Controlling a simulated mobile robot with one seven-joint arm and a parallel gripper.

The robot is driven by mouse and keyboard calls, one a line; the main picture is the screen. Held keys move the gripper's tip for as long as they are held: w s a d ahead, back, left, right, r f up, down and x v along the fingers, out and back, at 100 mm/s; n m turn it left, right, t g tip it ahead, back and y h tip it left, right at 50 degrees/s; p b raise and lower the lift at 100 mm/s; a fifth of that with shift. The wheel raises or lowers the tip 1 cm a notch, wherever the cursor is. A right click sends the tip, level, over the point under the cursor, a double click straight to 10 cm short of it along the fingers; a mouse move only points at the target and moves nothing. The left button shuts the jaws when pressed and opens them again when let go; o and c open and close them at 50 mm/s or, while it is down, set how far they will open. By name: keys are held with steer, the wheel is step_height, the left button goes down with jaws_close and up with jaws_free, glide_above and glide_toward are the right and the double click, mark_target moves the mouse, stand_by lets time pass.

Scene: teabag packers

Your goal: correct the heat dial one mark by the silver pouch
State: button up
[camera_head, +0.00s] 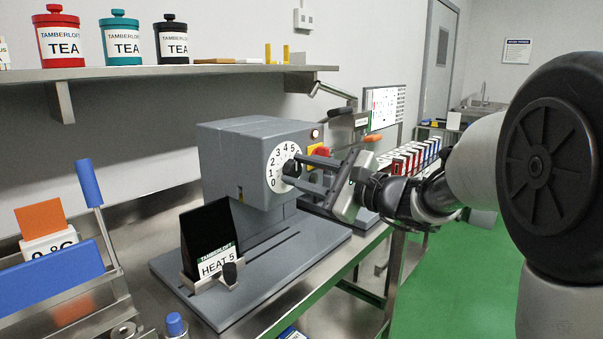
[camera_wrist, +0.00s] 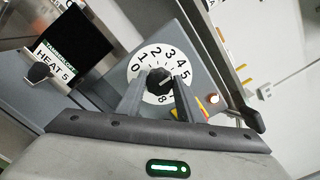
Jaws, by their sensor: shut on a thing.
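The heat dial is a round white face (camera_head: 277,167) numbered from 0 upward, on the front of a grey machine (camera_head: 229,158). It also shows in the wrist view (camera_wrist: 149,90). My gripper (camera_wrist: 159,86) is shut on the dial's black knob (camera_wrist: 158,77), one finger on each side. A pale line on the knob seems to point up and right; the exact mark is unclear. My fingers hide part of the lower numbers. A pouch (camera_head: 207,235) stands in a holder on the machine's base. It looks black, not silver, and its label reads "HEAT 5".
A red and yellow button (camera_head: 321,151) and a small round lamp (camera_head: 315,134) are close to the dial. A blue-handled part (camera_head: 89,183) stands at the left. A shelf (camera_head: 190,72) above holds several tea tins. Green floor is clear on the right.

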steer(key=o, duration=1.1)
steer(key=shift+c, duration=0.2)
steer(key=p+v, duration=0.2)
steer(key=v, duration=1.5)
steer(key=shift+s, duration=0.2)
steer(key=shift+d, duration=0.15)
